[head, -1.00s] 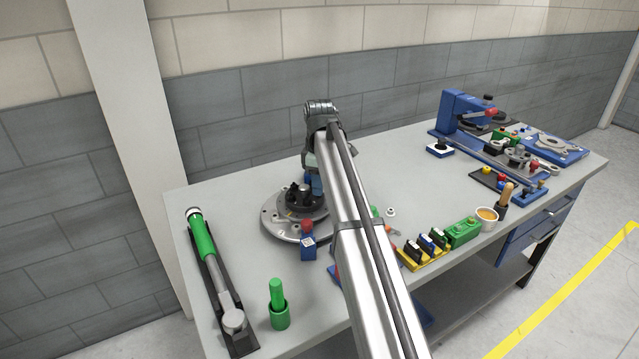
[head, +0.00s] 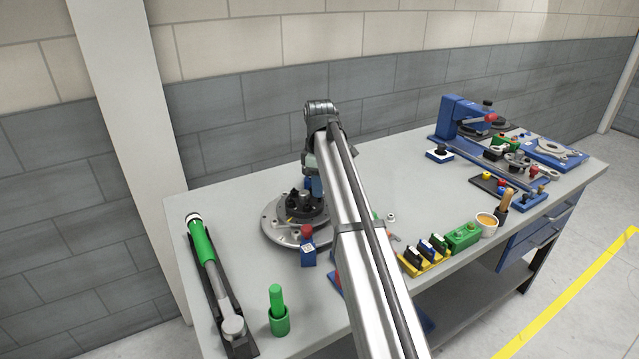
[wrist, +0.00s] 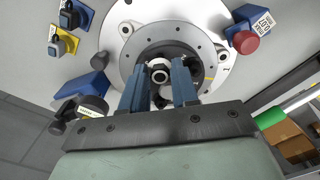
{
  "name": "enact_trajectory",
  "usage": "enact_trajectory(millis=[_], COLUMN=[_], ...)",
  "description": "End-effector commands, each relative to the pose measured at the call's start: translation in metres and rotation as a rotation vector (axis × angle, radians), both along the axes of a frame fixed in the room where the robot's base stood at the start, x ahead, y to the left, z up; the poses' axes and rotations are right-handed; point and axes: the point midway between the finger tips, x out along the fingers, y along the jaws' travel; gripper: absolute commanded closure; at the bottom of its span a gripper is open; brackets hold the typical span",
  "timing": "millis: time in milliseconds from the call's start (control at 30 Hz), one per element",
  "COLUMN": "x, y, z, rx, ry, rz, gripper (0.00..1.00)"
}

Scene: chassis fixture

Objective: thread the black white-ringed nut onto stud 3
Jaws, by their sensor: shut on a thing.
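My gripper (wrist: 158,88) has two blue fingers, shut on a small dark nut with a white ring (wrist: 159,72), seen from above in the wrist view. The nut is over the dark hub of the round fixture (wrist: 112,40). The fingers hide part of the hub, and I cannot tell whether the nut touches a stud. No stud number is readable, so I cannot tell which is stud 3. In the head view the round metal fixture (head: 275,225) stands at the table's left, and my arm hides the nut and most of the gripper.
A red-knobbed blue block (head: 308,252) stands beside the fixture. A green-handled tool (head: 204,240) lies in a black tray at left, near a green cup (head: 279,320). A yellow rack (head: 424,262) and green block (head: 462,237) line the front edge. The middle back table is clear.

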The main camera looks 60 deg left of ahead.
Motion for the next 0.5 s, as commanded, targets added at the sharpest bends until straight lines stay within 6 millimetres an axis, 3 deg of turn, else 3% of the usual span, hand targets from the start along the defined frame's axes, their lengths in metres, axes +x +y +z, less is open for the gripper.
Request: enact_trajectory(millis=[500], x=[0.0001], y=[0.0000], z=[-0.0049], rx=[0.000], ry=[0.000], rz=[0.000], gripper=[1.00])
